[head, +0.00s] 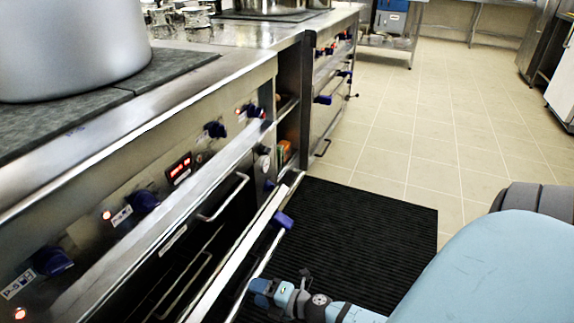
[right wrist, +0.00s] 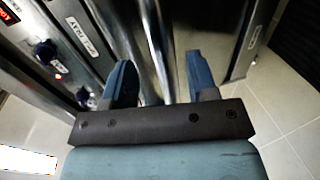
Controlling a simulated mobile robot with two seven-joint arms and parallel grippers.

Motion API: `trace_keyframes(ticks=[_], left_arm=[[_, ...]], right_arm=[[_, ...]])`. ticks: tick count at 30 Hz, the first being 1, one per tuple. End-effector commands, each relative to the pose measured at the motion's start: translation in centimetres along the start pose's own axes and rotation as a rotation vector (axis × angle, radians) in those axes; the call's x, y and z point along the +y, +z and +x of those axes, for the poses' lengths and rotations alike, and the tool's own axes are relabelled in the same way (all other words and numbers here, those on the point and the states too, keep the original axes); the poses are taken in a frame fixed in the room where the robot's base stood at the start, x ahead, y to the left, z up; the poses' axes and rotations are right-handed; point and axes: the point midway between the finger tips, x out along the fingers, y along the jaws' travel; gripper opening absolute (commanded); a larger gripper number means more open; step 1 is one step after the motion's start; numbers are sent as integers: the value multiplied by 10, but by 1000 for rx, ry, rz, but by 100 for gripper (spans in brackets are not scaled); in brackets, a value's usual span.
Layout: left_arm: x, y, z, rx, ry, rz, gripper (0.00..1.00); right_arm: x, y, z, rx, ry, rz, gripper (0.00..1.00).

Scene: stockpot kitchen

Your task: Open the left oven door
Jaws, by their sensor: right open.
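The left oven door (head: 222,273) is partly open. It leans out from the range front, and the dark oven inside (head: 188,262) with wire racks shows behind its top edge. The door's handle is a metal bar (head: 263,262) with a blue end piece. My right gripper (head: 260,289) is low at the outer side of the door, by the handle bar. In the right wrist view the two blue fingers of this gripper (right wrist: 160,82) are apart, with metal bars or edges showing between them. I cannot tell whether they touch. My left gripper is not in view.
The range front has blue knobs (head: 144,200) and a red display (head: 179,168). A large pot (head: 70,45) stands on the stove top. A black ribbed mat (head: 365,215) covers the floor before the oven. Tiled floor (head: 450,130) at the right is clear.

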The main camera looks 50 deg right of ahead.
Motion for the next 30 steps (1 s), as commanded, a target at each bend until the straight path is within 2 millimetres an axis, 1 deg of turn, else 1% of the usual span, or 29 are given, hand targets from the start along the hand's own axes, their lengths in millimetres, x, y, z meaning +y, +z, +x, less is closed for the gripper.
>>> trace_keyframes(ticks=[1, 6, 11, 16, 24, 26, 27, 29, 30], left_arm=[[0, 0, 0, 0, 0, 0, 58], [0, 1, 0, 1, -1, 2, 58], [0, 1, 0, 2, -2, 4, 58], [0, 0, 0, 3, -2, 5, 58], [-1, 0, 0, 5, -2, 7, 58], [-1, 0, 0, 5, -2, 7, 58], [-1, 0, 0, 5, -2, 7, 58], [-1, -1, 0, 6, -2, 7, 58], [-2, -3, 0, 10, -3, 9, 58]], right_arm=[[-2, 0, -14, -1, -3, 1, 53], [-1, 0, -50, -1, -2, 1, 53], [0, 0, -73, -1, 0, 1, 53], [0, 0, -84, -1, 1, 1, 53], [1, 0, -85, 0, 1, 0, 53], [1, 0, -85, 0, 1, 0, 39], [1, 0, -85, 0, 1, 0, 30], [1, 0, -85, 0, 1, 0, 16], [1, 0, -85, -1, 2, 0, 7]])
